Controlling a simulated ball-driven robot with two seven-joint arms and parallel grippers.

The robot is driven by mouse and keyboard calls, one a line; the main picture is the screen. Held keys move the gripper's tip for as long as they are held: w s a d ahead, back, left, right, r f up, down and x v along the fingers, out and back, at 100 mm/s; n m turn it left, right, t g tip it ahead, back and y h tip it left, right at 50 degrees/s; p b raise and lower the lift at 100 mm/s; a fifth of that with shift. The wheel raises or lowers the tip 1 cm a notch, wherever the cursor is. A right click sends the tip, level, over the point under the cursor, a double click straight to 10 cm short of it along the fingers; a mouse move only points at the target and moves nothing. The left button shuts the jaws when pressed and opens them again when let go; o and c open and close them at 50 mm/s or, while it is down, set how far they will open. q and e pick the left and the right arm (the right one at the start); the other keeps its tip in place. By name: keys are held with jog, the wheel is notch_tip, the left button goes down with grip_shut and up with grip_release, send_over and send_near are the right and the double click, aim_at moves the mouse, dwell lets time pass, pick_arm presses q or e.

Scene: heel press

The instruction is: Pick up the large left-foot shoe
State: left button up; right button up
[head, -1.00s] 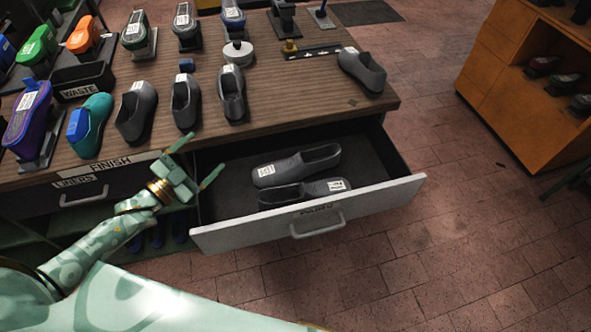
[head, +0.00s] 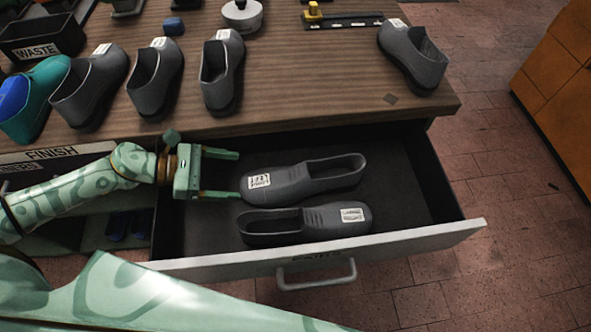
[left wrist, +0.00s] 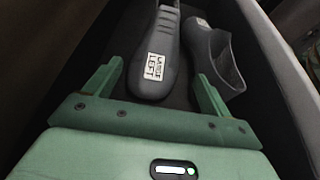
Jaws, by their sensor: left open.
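The large left-foot shoe (head: 290,181) is grey and lies in the open drawer, its white-labelled toe pointing left. In the left wrist view, the shoe (left wrist: 150,75) has a label that appears to read "LARGE LEFT". My left gripper (head: 238,175) is open, its fingers pointing right at the toe. In the left wrist view, the toe shows between the open fingers (left wrist: 157,70); I cannot tell whether they touch it. A second grey shoe (head: 300,221) lies beside it, nearer the drawer front, facing the other way. My right gripper is not in view.
The drawer front (head: 420,240) with its handle (head: 318,279) stands pulled out under the wooden bench (head: 320,100). Several grey shoes stand on the bench, one (head: 413,58) near its right corner. The drawer floor right of the shoes is bare.

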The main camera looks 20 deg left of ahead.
pick_arm(q)
send_near(298, 170)
jog(key=x, duration=0.2)
jog(key=p+x, duration=0.1)
jog(key=x, duration=0.1)
jog(key=shift+a+f, duration=0.1)
jog(key=shift+f, duration=0.2)
jog(key=shift+w+d, duration=0.15)
jog(key=shift+d, duration=0.35)
jog(key=x, duration=0.6)
jog(key=shift+d, duration=0.1)
jog(key=c, duration=1.7)
jog(key=shift+r, duration=0.15)
grip_shut()
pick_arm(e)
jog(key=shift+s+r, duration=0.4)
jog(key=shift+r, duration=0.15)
